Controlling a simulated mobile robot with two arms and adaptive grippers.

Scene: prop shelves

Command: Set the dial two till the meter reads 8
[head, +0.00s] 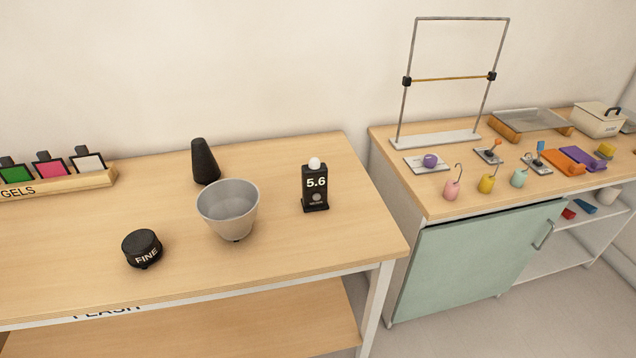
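The meter (315,189) is a small black upright box with a white dome on top. It stands at the right part of the left table, and its display reads 5.6. No dial marked two can be made out. A purple round knob (430,161) sits on a white plate on the right cabinet; I cannot tell whether it is a dial. A low black round piece marked FINE (142,248) rests near the front of the left table. Neither of my grippers is in view.
A grey bowl-shaped reflector (228,211) and a black cone (204,162) stand on the left table (75,235). A gels rack (75,184) is at far left. The right cabinet (478,256) holds a wire frame (412,52), several hooked weights and small levers. A gap separates both surfaces.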

